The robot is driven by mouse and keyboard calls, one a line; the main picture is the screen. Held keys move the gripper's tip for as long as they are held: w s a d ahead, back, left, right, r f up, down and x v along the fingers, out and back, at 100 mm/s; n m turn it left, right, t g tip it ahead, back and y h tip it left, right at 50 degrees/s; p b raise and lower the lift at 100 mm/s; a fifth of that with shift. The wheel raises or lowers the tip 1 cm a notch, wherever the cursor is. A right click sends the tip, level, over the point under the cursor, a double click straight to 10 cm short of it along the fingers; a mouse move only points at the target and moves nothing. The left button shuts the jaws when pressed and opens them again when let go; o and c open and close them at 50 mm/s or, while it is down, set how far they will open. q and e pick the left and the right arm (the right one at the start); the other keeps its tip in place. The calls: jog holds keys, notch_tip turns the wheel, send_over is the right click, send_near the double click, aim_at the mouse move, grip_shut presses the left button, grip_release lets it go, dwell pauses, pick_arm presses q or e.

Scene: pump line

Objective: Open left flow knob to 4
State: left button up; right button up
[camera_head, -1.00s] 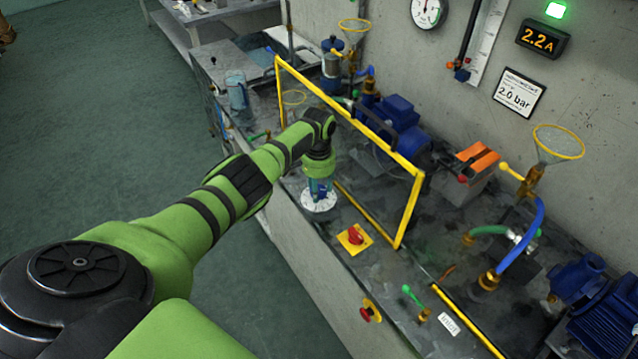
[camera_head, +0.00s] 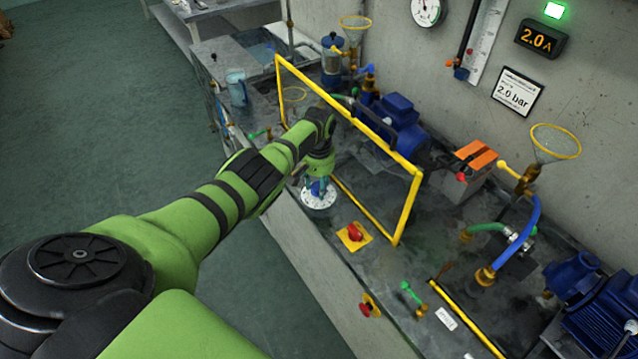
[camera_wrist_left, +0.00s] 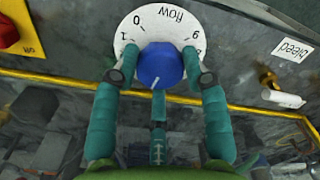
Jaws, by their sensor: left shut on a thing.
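The left flow knob (camera_wrist_left: 160,66) is blue with a white pointer line and sits on a round white dial marked "flow". The dial (camera_head: 318,200) also shows in the head view under my left gripper, near the bench's front edge. My left gripper (camera_wrist_left: 162,76) has one finger on each side of the knob and is shut on it. My right gripper is not in view.
A red knob on a yellow plate (camera_head: 354,236) lies right of the dial. A yellow frame (camera_head: 409,210) stands close behind the gripper. The wall display (camera_head: 540,40) reads 2.0 A, and the sign (camera_head: 514,92) reads 2.0 bar. A bleed label (camera_wrist_left: 294,48) shows in the wrist view.

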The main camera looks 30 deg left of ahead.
aim_at(317, 188)
pick_arm(q)
jog(key=shift+s+f, duration=0.3)
jog(key=shift+s, duration=0.05)
jog(key=o, duration=1.1)
jog(key=shift+o, duration=0.2)
jog(key=shift+r, duration=0.2)
jog(key=shift+w+r, duration=0.1)
jog(key=shift+w+r, duration=0.15)
jog(key=shift+r, duration=0.25)
notch_tip(317, 188, up, 11)
jog(key=shift+s, duration=0.2)
jog(key=shift+a, duration=0.1)
